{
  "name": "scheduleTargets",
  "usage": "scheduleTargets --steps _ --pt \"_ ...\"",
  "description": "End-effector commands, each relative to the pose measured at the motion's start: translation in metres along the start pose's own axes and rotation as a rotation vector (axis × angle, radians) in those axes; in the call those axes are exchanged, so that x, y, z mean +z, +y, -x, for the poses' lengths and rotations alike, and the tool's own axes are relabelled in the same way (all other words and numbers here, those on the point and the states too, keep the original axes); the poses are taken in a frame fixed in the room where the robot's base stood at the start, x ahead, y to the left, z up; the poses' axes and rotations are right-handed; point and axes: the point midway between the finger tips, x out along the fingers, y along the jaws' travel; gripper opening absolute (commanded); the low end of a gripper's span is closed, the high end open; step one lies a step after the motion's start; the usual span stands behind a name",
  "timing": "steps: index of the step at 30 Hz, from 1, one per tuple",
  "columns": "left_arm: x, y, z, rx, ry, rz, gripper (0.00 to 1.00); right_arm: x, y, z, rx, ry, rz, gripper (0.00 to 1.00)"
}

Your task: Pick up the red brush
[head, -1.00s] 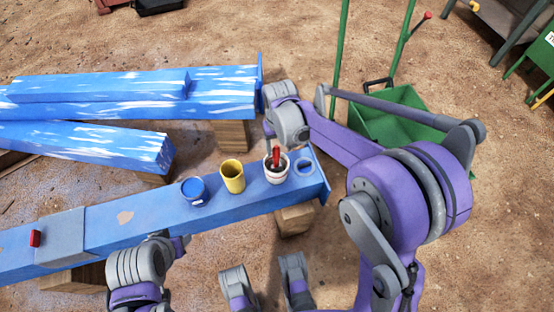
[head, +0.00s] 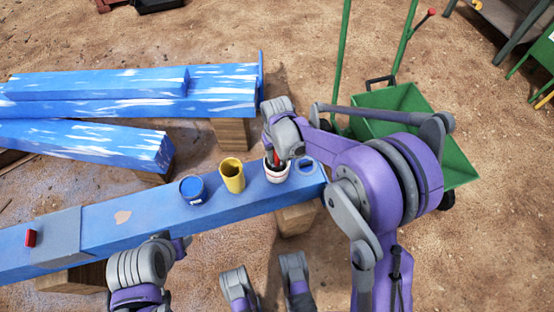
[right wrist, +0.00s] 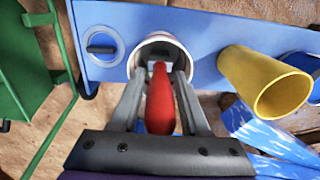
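The red brush (right wrist: 160,105) stands in a white cup (right wrist: 143,52) on the blue beam. In the head view only a little of the brush (head: 276,159) shows above the cup (head: 276,174), with my right gripper over it. In the right wrist view, the fingers of my right gripper (right wrist: 162,78) stand on either side of the red handle, with a gap visible beside it. My left arm's wrist is at the lower left of the head view; the fingers of my left gripper (head: 180,245) cannot be made out.
A yellow cup (head: 232,180) and a blue can (head: 192,190) stand left of the white cup, and a blue ring-shaped item (head: 306,166) lies to its right. A red block (head: 31,238) is at the beam's left. A green cart (head: 425,105) stands behind my right arm.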

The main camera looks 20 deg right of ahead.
Motion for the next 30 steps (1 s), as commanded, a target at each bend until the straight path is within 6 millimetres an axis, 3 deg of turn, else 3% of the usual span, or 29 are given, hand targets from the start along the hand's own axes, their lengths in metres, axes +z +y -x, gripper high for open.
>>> scheduleTargets --steps 1,7,20,30 --pt "0.000 0.000 0.000 0.000 0.000 0.000 0.50 0.000 0.000 0.000 0.000 0.000 0.000 0.34" --pt "0.000 0.000 0.000 0.000 0.000 0.000 0.50 0.000 0.000 0.000 0.000 0.000 0.000 0.00" --pt "-0.001 0.000 0.002 0.000 0.001 0.000 0.50 0.000 0.000 0.006 0.000 0.000 0.000 0.00" --pt "-0.007 0.000 0.020 0.000 0.008 0.000 0.50 0.000 0.000 0.071 0.000 0.000 0.000 0.00"
